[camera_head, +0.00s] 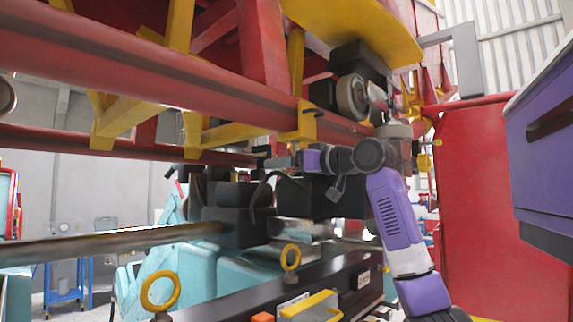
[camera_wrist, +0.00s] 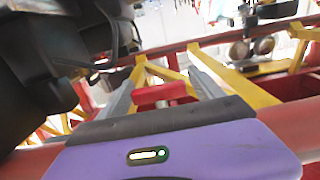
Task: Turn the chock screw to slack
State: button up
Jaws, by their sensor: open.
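My gripper (camera_head: 270,163) is at the end of my purple and grey arm, pointing left, just under the red and yellow track in the head view. In the wrist view its two grey fingers (camera_wrist: 164,82) are apart, so it is open. A short red piece (camera_wrist: 163,94) shows between the fingers, with yellow bracing behind it. I cannot tell whether this is the chock screw or whether the fingers touch it. No chock screw can be made out clearly in the head view.
A red rail (camera_head: 200,91) with yellow ties runs above my arm. A dark wheel assembly (camera_head: 352,97) sits above the wrist. Black blocks (camera_head: 235,215) and a grey bar (camera_head: 110,242) lie below. A red panel (camera_head: 495,210) stands at the right.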

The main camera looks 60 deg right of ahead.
jog(key=c, duration=1.4)
jog(key=shift+h, duration=0.3)
jog(key=shift+s+d+m+g+h, duration=0.35)
jog(key=shift+s+m+g+h, duration=0.25)
jog(key=shift+m+g+h, duration=2.1)
jog(key=shift+s+d+m+g+h, duration=0.45)
jog(key=shift+m+g+h, duration=1.05)
jog(key=shift+m+g, duration=2.3)
jog(key=shift+s+d+m+g+h, duration=0.25)
jog(key=shift+s+m+g+h, duration=0.45)
jog(key=shift+m+g+h, duration=2.5)
jog(key=shift+n+g+y, duration=0.7)
jog(key=shift+g+y, duration=0.5)
